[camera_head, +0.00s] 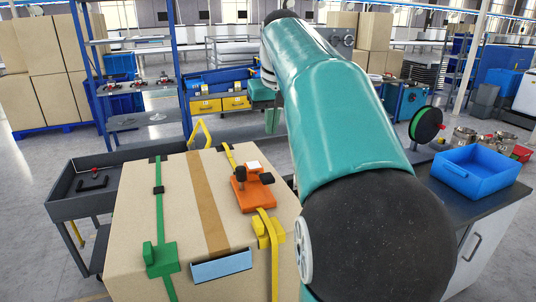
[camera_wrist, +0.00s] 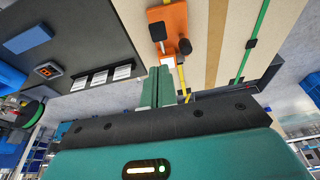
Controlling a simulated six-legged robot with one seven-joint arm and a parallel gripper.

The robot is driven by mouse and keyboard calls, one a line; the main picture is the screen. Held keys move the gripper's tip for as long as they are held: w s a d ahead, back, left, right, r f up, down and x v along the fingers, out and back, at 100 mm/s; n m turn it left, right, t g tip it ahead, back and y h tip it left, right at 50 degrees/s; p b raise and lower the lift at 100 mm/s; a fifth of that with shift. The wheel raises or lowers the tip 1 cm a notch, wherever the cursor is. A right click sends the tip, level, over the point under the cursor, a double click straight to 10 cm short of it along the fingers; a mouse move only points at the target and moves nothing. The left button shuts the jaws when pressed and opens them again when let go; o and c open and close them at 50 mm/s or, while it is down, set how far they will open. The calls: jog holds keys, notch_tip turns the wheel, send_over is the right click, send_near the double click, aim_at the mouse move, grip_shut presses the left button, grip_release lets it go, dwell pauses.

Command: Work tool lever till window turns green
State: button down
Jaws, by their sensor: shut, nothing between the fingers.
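An orange tool (camera_head: 257,197) sits on the yellow strap on top of a large cardboard box (camera_head: 130,222). It has a white square face (camera_head: 253,165), a dark upright lever with a knob (camera_head: 240,174) and another black knob (camera_head: 266,178). No green shows on the white face. My gripper (camera_head: 272,121) is shut and empty, beyond the box in the head view. In the wrist view my gripper's fingers (camera_wrist: 157,84) are apart from the tool.
A green strap (camera_head: 159,200) with a green tool (camera_head: 161,258) runs along the box's left side. A dark cart (camera_head: 85,195) stands left. A counter with a blue bin (camera_head: 476,172) and green reel (camera_head: 425,124) is right.

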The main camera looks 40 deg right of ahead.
aim_at(269, 182)
jog(key=x, duration=1.3)
jog(key=shift+s+a+f, duration=0.15)
jog(key=shift+s+f, duration=0.2)
jog(key=shift+f, duration=0.05)
jog(key=shift+s+f, duration=0.1)
jog(key=shift+s+a+f+t, duration=0.15)
jog(key=shift+s+f+t, duration=0.2)
jog(key=shift+t, duration=0.25)
jog(key=shift+s+a+f+t+h, duration=0.1)
jog(key=shift+s+f+t+h, duration=0.1)
jog(key=shift+f+t, duration=0.25)
jog(key=shift+s+a+f+t+h, duration=0.1)
jog(key=shift+s+f+t+h, duration=0.15)
jog(key=shift+f+t, duration=0.25)
jog(key=shift+s+f, duration=0.15)
jog(key=shift+f, duration=0.6)
jog(key=shift+s+f, duration=0.2)
jog(key=shift+f, duration=0.55)
jog(key=shift+a+f, duration=0.1)
